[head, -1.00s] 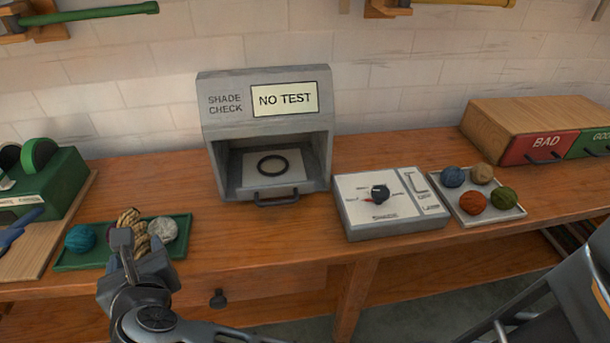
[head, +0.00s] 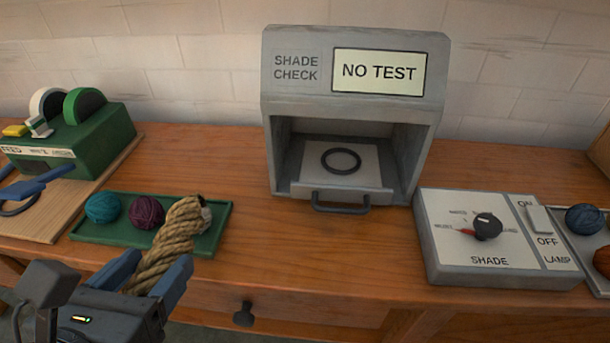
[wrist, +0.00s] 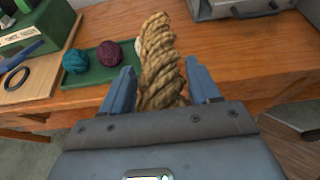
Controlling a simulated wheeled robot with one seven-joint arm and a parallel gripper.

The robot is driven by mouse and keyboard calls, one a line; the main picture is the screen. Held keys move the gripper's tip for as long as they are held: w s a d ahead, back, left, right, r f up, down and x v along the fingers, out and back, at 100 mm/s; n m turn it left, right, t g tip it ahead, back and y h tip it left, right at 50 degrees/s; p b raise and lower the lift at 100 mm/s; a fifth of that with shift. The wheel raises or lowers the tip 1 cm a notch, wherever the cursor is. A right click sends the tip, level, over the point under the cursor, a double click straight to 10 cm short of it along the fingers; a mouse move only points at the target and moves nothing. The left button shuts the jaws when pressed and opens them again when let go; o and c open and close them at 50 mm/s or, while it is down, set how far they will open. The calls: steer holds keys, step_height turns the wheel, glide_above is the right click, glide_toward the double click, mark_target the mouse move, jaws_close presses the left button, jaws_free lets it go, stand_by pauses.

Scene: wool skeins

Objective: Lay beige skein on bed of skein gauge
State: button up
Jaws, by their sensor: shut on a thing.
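The beige skein (head: 165,245) is a thick twisted hank. My gripper (head: 158,262) is shut on its lower part, one blue-grey finger on each side; the wrist view shows the skein (wrist: 160,62) standing up between the fingers. It appears in front of the green tray and hides part of it; I cannot tell the height exactly. A grey box (head: 282,95) reads SHADE CHECK and NO TEST. Its open bay holds a pale bed (head: 310,178) with a dark ring (head: 341,160) on it and a handle in front. I see no label naming a skein gauge.
The green tray (head: 222,222) holds a teal ball (head: 102,208), a purple ball (head: 147,212) and a pale ball mostly hidden by the skein. A green device (head: 85,135) stands at left. A control box (head: 450,250) with dial and lamp switch stands at right. Bench between tray and bay is clear.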

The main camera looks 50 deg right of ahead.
steer(key=p, duration=0.2)
glide_above(251, 212)
steer(key=shift+a+f, duration=0.2)
steer(key=shift+f, duration=0.85)
steer(key=shift+d+f+b, duration=0.15)
steer(key=shift+f+b, duration=0.15)
steer(key=shift+f, duration=2.15)
steer(key=shift+f, duration=0.1)
steer(key=o, duration=1.1)
steer(key=shift+c, duration=0.2)
steer(key=v, duration=1.2)
steer(key=shift+r, duration=0.25)
